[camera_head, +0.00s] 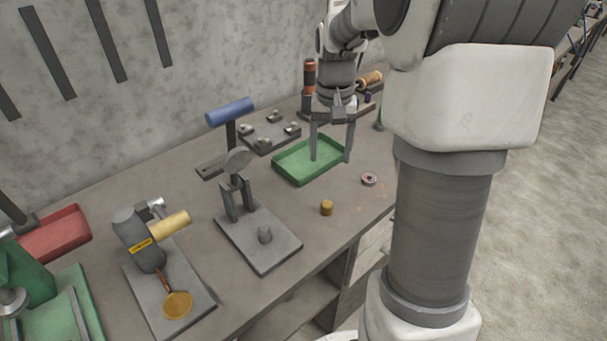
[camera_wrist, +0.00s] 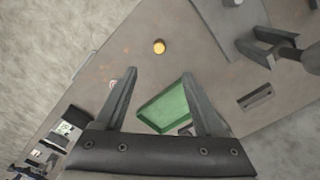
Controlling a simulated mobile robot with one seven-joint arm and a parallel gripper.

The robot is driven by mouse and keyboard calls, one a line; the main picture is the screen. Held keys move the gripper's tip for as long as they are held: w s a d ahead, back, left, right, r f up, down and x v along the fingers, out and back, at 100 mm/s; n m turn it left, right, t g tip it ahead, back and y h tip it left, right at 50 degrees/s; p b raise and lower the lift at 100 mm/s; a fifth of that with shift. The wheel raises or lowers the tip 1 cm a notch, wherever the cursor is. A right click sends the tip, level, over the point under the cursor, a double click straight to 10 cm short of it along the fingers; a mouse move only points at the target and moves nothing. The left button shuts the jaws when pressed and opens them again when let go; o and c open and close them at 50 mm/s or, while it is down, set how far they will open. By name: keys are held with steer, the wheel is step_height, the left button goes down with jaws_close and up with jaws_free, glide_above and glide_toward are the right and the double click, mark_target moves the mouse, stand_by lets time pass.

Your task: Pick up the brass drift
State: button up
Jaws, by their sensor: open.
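A short brass cylinder, which looks like the brass drift (camera_head: 327,207), stands on the bench near its front edge, in front of the green tray. It also shows in the wrist view as a small round brass top (camera_wrist: 159,46), beyond my fingertips and roughly centred between them. My gripper (camera_head: 331,159) is open and empty above the green tray, behind the drift in the head view. In the wrist view my gripper (camera_wrist: 160,73) shows two spread fingers with nothing between them but the bench and tray below.
The green tray (camera_head: 288,172) lies under my gripper. A small ring (camera_head: 369,179) lies to the drift's right. A grey stand (camera_head: 262,240) with upright prongs and a blue-handled tool (camera_head: 230,112) are to the left. The bench around the drift is clear.

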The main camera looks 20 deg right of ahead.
steer(key=b, duration=0.1)
glide_above(327, 203)
steer(key=f, duration=1.1)
steer(key=shift+s+a+f, duration=0.1)
steer(key=shift+s+a, duration=0.1)
steer(key=shift+s, duration=0.05)
steer(key=shift+w+d+f+b, duration=0.1)
steer(key=shift+f+b, duration=0.1)
steer(key=shift+f, duration=1.35)
steer(key=shift+w+d+f+b, duration=0.1)
steer(key=shift+f+b, duration=0.1)
steer(key=shift+f, duration=1.3)
jaws_close()
steer(key=shift+r, duration=0.1)
